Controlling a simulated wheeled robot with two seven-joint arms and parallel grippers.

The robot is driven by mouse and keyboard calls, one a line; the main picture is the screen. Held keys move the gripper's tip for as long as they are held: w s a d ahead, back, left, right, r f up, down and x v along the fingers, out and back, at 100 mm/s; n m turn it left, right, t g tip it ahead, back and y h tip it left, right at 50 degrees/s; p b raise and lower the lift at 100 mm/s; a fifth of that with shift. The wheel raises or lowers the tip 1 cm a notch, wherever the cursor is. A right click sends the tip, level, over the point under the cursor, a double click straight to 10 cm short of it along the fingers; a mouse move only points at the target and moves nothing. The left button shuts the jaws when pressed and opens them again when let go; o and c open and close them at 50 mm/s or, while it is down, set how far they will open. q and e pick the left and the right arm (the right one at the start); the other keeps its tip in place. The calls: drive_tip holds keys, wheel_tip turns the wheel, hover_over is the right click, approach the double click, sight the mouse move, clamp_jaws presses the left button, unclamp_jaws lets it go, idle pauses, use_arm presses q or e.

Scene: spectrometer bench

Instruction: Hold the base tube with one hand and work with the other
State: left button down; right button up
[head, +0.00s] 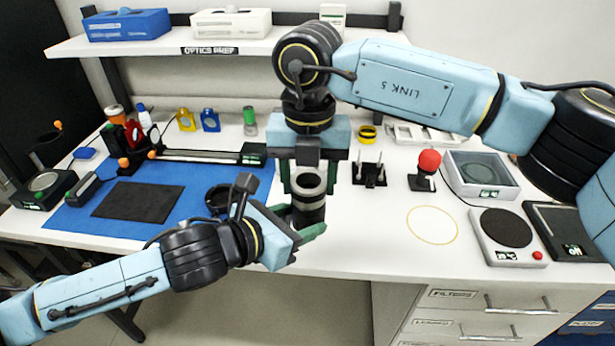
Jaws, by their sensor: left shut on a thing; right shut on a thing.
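The base tube (309,212), dark with a lighter grey band, stands upright near the front edge of the bench. My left gripper (300,226), with green fingertips, comes in low from the left and is shut on the tube's lower part. My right gripper (308,172) reaches down from above and is shut on a silver ring-like piece (308,183) at the tube's top. The piece looks in line with the tube. Whether it is threaded on or only resting there I cannot tell.
A blue mat (75,220) with a black pad (138,202) and a dark ring (218,196) lies left. A yellow ring (367,133), a red-knobbed stand (429,161), a grey tray (482,190) and a hotplate (506,228) are right. Bench around the yellow outlined circle (432,243) is clear.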

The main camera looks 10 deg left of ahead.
drive_tip(key=m, duration=0.3)
drive_tip(key=shift+d+m, duration=0.1)
drive_tip(key=shift+m, duration=0.3)
drive_tip(key=m, duration=0.9)
drive_tip(key=shift+d, duration=0.1)
drive_tip(key=m, duration=0.4)
drive_tip(key=shift+s, duration=0.1)
drive_tip(key=o, duration=1.1)
drive_tip(key=shift+c, duration=0.2)
wheel_tip(320, 180, up, 12)
